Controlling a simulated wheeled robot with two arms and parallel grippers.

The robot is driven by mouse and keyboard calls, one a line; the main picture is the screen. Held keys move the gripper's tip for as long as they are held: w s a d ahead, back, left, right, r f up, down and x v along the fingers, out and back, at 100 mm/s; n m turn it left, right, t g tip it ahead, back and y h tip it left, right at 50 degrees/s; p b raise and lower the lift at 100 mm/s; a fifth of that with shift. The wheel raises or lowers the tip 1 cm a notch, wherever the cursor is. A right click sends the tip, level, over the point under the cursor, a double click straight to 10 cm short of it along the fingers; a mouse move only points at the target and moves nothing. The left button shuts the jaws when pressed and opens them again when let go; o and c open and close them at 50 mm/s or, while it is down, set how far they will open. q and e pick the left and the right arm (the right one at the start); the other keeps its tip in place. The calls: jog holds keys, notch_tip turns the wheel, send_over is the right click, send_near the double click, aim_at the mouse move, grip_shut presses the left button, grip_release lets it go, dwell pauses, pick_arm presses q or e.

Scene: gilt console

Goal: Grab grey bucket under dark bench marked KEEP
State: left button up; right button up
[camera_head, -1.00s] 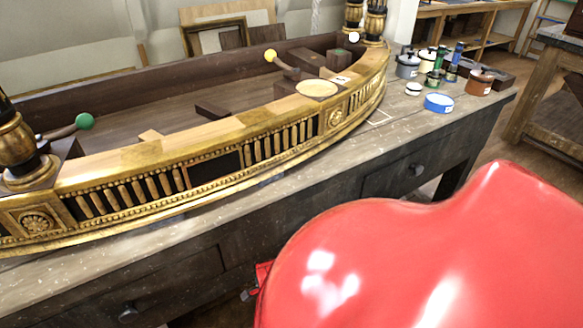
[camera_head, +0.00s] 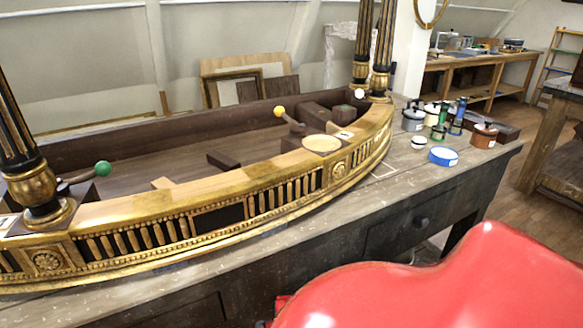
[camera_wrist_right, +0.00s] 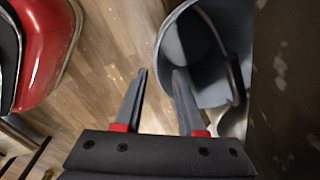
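The grey bucket (camera_wrist_right: 222,50) shows in the right wrist view at the upper right, its open mouth turned towards the camera, with a dark handle (camera_wrist_right: 232,62) across it. My right gripper (camera_wrist_right: 161,72) is open. Its right finger overlaps the bucket's near left wall; I cannot tell whether they touch. The dark bench (camera_head: 385,232) runs across the head view. The space beneath it is mostly hidden, and no KEEP marking is readable. My left gripper is not in view.
A gilt, curved console (camera_head: 225,205) lies on the bench top with several pots and a blue tin (camera_head: 443,156) to its right. A dark speckled panel (camera_wrist_right: 285,95) stands right of the bucket.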

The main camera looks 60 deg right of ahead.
jog(key=f+b, duration=0.3)
jog(key=f, duration=0.2)
jog(key=d+f+b, duration=0.1)
jog(key=f+b, duration=0.2)
jog(key=f, duration=0.3)
jog(key=w+f+b, duration=0.1)
jog(key=f+b, duration=0.2)
jog(key=f, duration=0.2)
jog(key=shift+d+f, duration=0.15)
jog(key=shift+f, duration=0.2)
grip_shut()
dwell(0.6)
